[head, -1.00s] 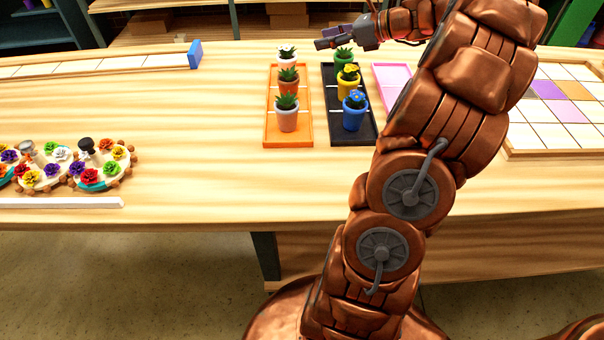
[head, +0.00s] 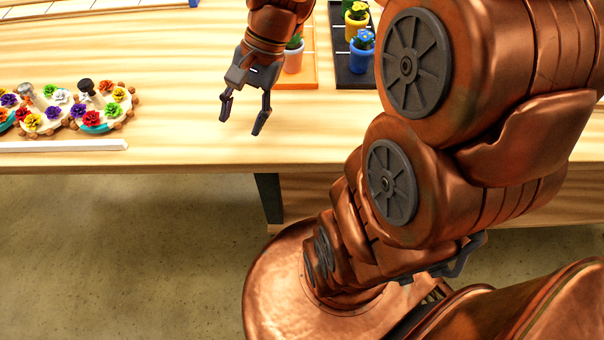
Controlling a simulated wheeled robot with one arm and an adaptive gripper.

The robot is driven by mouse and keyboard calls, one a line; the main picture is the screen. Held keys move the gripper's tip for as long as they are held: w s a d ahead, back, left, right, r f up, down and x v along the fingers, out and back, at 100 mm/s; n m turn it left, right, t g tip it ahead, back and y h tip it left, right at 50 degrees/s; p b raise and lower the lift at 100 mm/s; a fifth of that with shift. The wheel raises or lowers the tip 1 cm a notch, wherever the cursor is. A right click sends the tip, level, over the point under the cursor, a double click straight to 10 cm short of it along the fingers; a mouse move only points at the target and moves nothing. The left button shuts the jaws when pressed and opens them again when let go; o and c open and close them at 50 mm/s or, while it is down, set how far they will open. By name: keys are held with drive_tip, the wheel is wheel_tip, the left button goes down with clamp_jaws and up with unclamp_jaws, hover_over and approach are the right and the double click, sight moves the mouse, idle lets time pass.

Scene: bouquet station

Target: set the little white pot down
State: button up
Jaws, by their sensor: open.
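My gripper (head: 243,115) is open and empty. It points down over the bare wooden table, left of the orange tray and near the table's front edge. A pale pot (head: 292,62) with a green plant stands at the near end of that tray, partly behind my wrist.
A black tray (head: 340,50) holds a yellow pot (head: 355,28) and a blue pot (head: 362,62). The table (head: 180,100) between is clear.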

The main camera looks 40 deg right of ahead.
drive_tip(key=s+n+h, duration=0.1)
drive_tip(key=s, duration=0.1)
drive_tip(key=s+f+n+g+h, duration=0.1)
drive_tip(key=s+n, duration=0.1)
drive_tip(key=s, duration=0.1)
drive_tip(key=s+a+f+n, duration=0.1)
drive_tip(key=s+n, duration=0.1)
drive_tip(key=s, duration=0.1)
drive_tip(key=shift+s+a+f+g+h, duration=0.1)
drive_tip(key=shift+s+g+h, duration=0.2)
drive_tip(key=shift+h, duration=0.1)
drive_tip(key=s+d+f+n+h, duration=0.2)
drive_tip(key=s+n, duration=0.3)
drive_tip(key=s, duration=0.2)
drive_tip(key=shift+d+n+h, duration=0.25)
drive_tip(key=shift+n+h, duration=0.05)
drive_tip(key=shift+h, duration=0.1)
